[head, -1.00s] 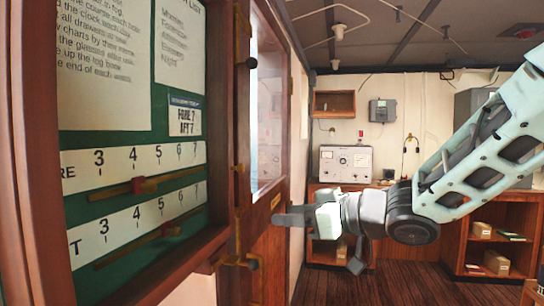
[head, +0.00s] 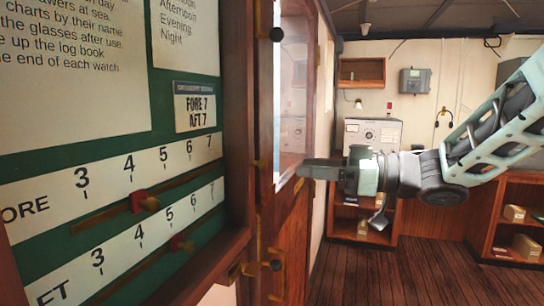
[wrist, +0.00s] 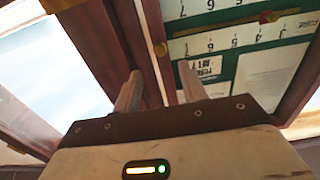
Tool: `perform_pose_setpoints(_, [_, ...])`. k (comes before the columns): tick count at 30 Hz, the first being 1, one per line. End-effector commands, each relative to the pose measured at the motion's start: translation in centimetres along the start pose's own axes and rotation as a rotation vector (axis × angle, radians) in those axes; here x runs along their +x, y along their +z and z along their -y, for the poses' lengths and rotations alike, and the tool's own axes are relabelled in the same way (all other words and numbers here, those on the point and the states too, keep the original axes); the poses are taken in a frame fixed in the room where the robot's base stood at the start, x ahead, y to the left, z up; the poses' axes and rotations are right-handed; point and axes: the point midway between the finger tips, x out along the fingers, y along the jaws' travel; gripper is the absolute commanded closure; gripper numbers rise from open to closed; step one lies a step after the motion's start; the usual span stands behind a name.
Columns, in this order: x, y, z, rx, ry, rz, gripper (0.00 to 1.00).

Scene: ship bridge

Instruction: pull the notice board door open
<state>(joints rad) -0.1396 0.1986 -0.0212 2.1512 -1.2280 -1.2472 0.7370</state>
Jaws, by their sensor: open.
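The notice board (head: 140,100) fills the left of the head view, a green panel with paper notices and FORE and AFT scales in a brown wooden frame (head: 238,120). My gripper (head: 304,169) points left, to the right of that frame and in front of a glazed panel. In the wrist view its two fingers (wrist: 160,88) are apart and nothing shows held between them.
A glazed wooden panel (head: 294,90) stands just right of the board, with brown wood and brass fittings (head: 276,262) below. A grey instrument (head: 373,134) sits on a cabinet at the back, and open shelves stand at right. The plank floor (head: 375,275) is clear.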

Motion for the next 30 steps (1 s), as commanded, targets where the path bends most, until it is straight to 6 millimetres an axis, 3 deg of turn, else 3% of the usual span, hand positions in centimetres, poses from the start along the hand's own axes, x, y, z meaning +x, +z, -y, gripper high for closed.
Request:
perform_pose_setpoints(6, [4.6, -0.3, 0.1, 0.001, -0.003, 0.000, 0.58])
perform_pose_setpoints(12, [7.3, -0.1, 0.0, 0.001, -0.002, 0.001, 0.58])
perform_pose_setpoints(26, [8.4, 0.0, 0.0, -0.001, 0.000, 0.000, 0.58])
perform_pose_setpoints(30, [8.4, 0.0, 0.0, -0.001, 0.000, 0.000, 0.97])
